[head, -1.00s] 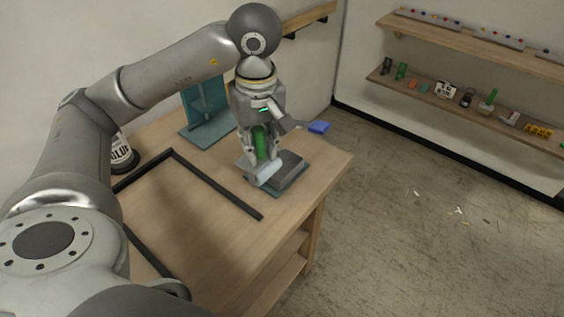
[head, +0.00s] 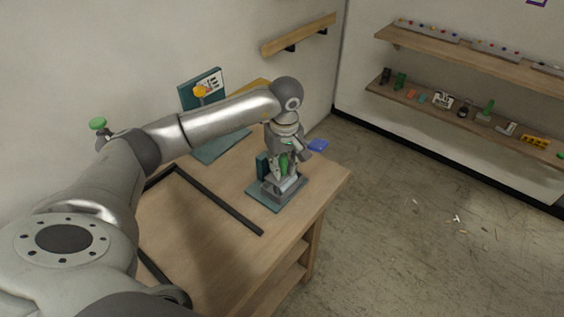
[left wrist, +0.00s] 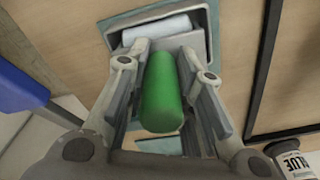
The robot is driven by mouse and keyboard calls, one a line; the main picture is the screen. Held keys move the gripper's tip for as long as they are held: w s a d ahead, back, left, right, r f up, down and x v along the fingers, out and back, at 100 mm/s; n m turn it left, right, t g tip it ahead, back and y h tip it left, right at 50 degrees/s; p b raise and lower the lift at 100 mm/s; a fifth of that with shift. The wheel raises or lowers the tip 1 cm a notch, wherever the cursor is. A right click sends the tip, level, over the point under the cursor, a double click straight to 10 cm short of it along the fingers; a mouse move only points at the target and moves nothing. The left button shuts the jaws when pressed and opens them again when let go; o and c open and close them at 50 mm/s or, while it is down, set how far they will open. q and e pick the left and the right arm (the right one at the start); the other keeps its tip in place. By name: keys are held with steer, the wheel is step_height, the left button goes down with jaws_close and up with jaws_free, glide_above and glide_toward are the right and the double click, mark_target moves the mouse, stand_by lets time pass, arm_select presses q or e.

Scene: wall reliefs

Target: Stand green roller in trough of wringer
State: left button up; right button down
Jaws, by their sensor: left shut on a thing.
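The green roller (head: 284,162) is upright between the fingers of my left gripper (head: 282,176), which is shut on it. The roller also shows in the left wrist view (left wrist: 162,98), with the fingers on both sides of it. The wringer stands on the table directly below, with a teal base (head: 262,199) and a grey body. A pale roller (left wrist: 157,30) lies across it, beyond the fingertips in the left wrist view. The gripper and roller hide much of the trough, so I cannot tell whether the green roller touches it. My right gripper is not in view.
A dark frame (head: 215,197) lies on the wooden table (head: 190,240) left of the wringer. A blue block (head: 318,145) is beyond it near the table edge. A teal stand (head: 220,146) is at the back. A glue bottle (left wrist: 292,163) shows in the left wrist view.

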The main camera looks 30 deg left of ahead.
arm_select(q)
steer(key=shift+f, duration=0.2)
steer(key=shift+f, duration=0.15)
